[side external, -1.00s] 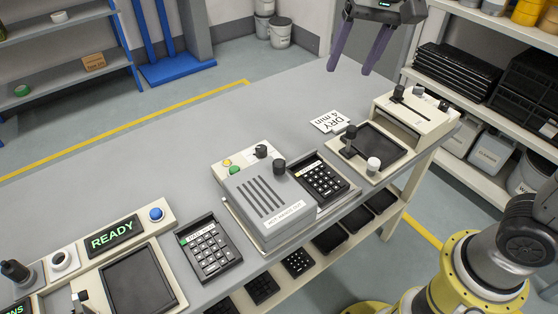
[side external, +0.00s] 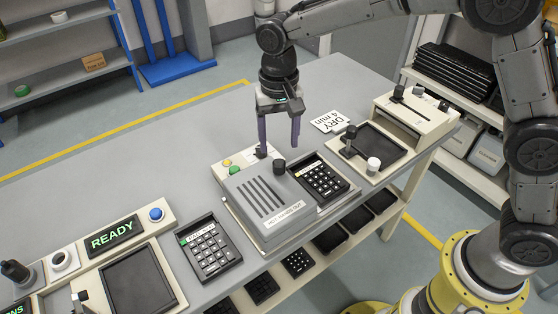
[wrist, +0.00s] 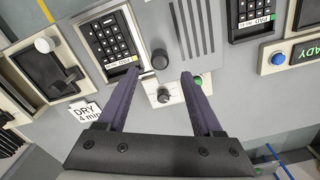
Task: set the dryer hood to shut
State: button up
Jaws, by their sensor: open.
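The dryer hood (side external: 252,196) is a grey box with dark slots and a front label. It sits on the left part of the dryer, leaving the keypad (side external: 324,183) to its right uncovered. A black knob (side external: 279,167) stands at the hood's back right corner. In the wrist view, the slotted hood (wrist: 185,32) is at the top and its knob (wrist: 160,60) lies between the fingertips in the picture. My gripper (side external: 279,147) is open and empty, just behind the knob in the side view; it also shows in the wrist view (wrist: 161,76). Contact is not visible.
A DRY 4 min card (side external: 329,121) and a tray station (side external: 384,143) are to the right. The table behind is clear.

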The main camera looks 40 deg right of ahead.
aim_at(279, 161)
notch_tip(279, 161, down, 7)
jog(key=shift+f, duration=0.1)
jog(key=shift+c, duration=0.3)
grip_shut()
dwell(1.4)
